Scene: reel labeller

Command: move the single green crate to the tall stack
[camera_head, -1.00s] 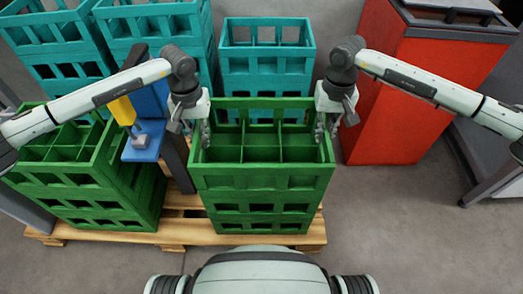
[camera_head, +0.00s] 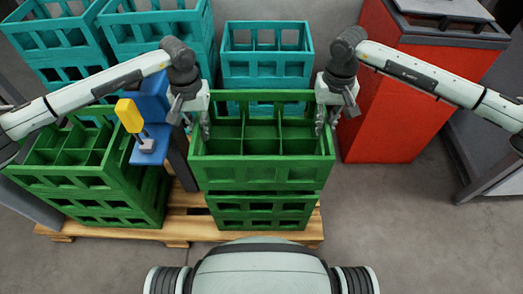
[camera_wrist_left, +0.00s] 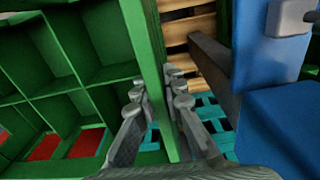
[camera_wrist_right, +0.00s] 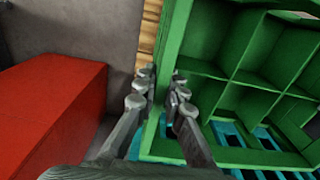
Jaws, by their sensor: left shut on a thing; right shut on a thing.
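A green crate (camera_head: 262,172) with open compartments is held level between my two grippers, in the middle of the head view. My left gripper (camera_head: 205,130) is shut on its left wall, and my right gripper (camera_head: 321,128) is shut on its right wall. The gripped walls also show in the left wrist view (camera_wrist_left: 150,60) and right wrist view (camera_wrist_right: 172,50). Another green crate (camera_head: 265,213) is directly below, with a narrow dark gap between them. A stack of green crates (camera_head: 100,182) stands to the left. How many crates lie underneath is partly hidden.
A wooden pallet (camera_head: 180,230) lies under the green crates. A blue post (camera_head: 150,152) with a yellow part (camera_head: 130,116) stands between the green stacks. Teal crates (camera_head: 265,71) stand behind and at back left. A red bin (camera_head: 385,120) is at right. Front-right floor is clear.

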